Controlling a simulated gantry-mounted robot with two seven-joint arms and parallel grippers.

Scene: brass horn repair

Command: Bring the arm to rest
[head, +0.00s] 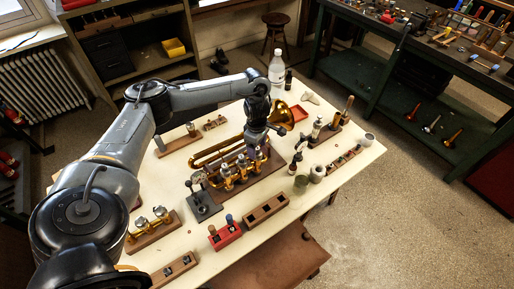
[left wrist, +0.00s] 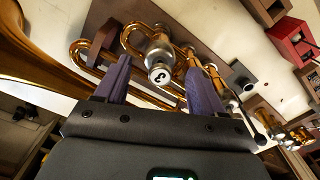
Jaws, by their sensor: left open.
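My left gripper (head: 258,140) hangs over the brass horn (head: 218,155) on the table. In the left wrist view its two purple-grey fingers (left wrist: 160,88) are spread apart with nothing held between them. The horn's valve section (left wrist: 160,60) with a round silver cap lies beyond the fingertips in that view; I cannot tell whether the fingers touch it. The horn's bell (head: 281,113) points to the upper right. The horn rests on a dark brown board (head: 262,172). My right gripper does not show.
A green workbench (head: 360,62) stands at right. Open floor lies at lower right.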

